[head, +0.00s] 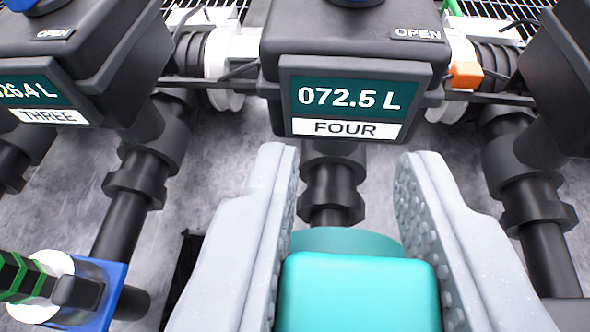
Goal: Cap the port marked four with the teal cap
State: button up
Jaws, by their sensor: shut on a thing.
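My gripper (348,165) has two grey fingers with dimpled inner faces. It is shut on the teal cap (360,290), which sits between the fingers at the bottom of the picture. Beyond the cap, a black meter box reads 072.5 L, with a white label FOUR (345,129) under the display. A black pipe (332,185) comes down from below that box toward the cap. The cap hides the pipe's lower end, so I cannot tell whether the two touch.
The meter marked THREE (48,116) is at the left, with its own black pipe (125,215). A blue fitting with a green ribbed hose (30,275) is at the lower left. Another black pipe (530,205) stands close to the right finger. An orange clip (466,75) is at the upper right.

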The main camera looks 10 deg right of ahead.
jog(key=shift+d+f+b, duration=0.25)
jog(key=shift+f+b, duration=0.3)
jog(key=shift+f, duration=0.2)
jog(key=shift+f+b, duration=2.4)
jog(key=shift+f, duration=2.65)
jog(key=o, duration=1.1)
jog(key=shift+s, duration=0.1)
jog(key=shift+p+v, duration=1.2)
jog(key=shift+v, duration=5.65)
